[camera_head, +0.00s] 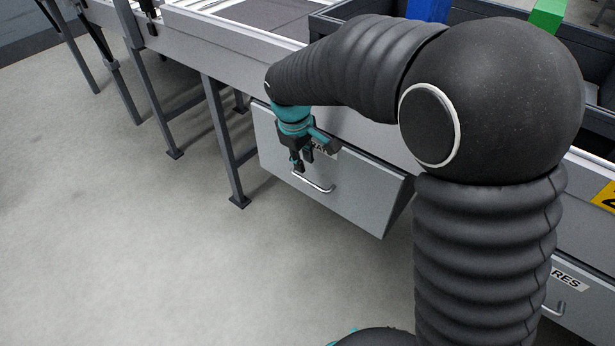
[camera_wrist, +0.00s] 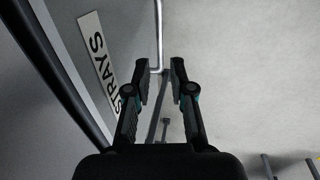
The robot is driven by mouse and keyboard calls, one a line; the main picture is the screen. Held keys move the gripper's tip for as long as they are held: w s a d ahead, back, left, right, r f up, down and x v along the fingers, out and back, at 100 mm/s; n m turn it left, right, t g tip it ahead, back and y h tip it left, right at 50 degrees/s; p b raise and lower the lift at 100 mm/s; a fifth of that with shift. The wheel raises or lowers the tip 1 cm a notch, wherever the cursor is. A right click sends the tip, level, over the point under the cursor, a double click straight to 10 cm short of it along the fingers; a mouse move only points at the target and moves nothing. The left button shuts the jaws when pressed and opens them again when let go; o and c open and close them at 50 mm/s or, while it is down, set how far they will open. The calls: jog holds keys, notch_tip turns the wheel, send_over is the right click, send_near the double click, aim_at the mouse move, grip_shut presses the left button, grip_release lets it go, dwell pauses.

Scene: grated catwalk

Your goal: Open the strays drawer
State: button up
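The strays drawer (camera_head: 350,190) is a grey front under the conveyor frame, with a bar handle (camera_head: 314,185). My gripper (camera_head: 298,167) is at the left end of the handle, pointing down. In the wrist view the fingers of my gripper (camera_wrist: 161,72) are apart, and the handle's near end (camera_wrist: 158,45) shows between or just beyond their tips. I cannot tell whether they touch it.
A second drawer labelled with "RES" (camera_head: 567,278) is at the lower right, partly behind my arm. Conveyor legs (camera_head: 222,140) stand left of the strays drawer. The concrete floor (camera_head: 130,240) in front is clear. A dark bin with blue and green items (camera_head: 549,14) is above.

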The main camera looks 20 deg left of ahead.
aim_at(308, 181)
jog(key=f, duration=0.2)
jog(key=w+f, duration=0.1)
jog(key=f, duration=0.4)
jog(key=shift+w+d+f, duration=0.15)
jog(key=shift+d+f, duration=0.15)
jog(key=shift+f, duration=0.05)
grip_shut()
